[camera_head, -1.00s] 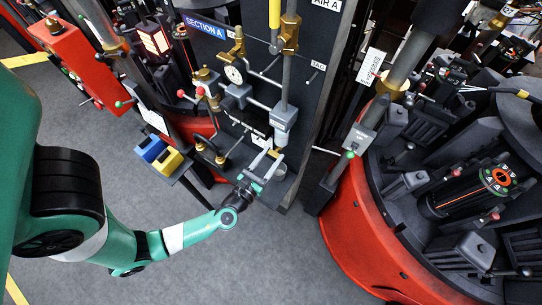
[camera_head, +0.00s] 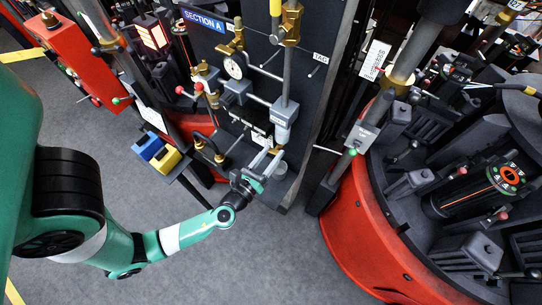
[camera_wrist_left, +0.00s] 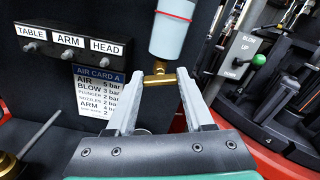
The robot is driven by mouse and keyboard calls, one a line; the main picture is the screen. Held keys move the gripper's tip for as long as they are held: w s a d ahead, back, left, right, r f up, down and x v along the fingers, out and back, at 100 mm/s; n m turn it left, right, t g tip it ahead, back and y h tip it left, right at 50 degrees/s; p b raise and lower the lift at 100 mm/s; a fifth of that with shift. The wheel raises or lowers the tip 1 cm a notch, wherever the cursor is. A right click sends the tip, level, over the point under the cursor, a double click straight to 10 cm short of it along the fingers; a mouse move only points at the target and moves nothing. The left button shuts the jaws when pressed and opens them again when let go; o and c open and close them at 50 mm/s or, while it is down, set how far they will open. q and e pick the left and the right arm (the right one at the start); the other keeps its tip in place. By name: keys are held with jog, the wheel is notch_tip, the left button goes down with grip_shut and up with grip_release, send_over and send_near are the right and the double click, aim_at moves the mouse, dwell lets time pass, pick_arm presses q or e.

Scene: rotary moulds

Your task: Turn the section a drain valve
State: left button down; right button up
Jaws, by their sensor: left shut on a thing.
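The section A panel bears a blue SECTION A sign (camera_head: 205,21). A grey filter bowl (camera_head: 283,113) hangs low on this panel; its pale lower part (camera_wrist_left: 172,35) shows in the left wrist view. The brass drain valve (camera_wrist_left: 158,79) sits just under the bowl. My left gripper (camera_head: 273,154) reaches up to it from below; in the left wrist view its two fingertips (camera_wrist_left: 157,74) are on either side of the brass piece and shut on it. My right gripper is not in view.
A round gauge (camera_head: 233,66) and brass fittings are up and left of the valve. Blue and yellow blocks (camera_head: 166,159) stand on a shelf to the left. A red rotary machine (camera_head: 345,235) is on the right. Grey floor is clear below.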

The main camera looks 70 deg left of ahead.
pick_arm(q)
jog(key=shift+a+f+n+b, duration=0.1)
jog(key=shift+n+b, duration=2.1)
jog(key=shift+n, duration=2)
jog(key=shift+c, duration=1.4)
grip_release()
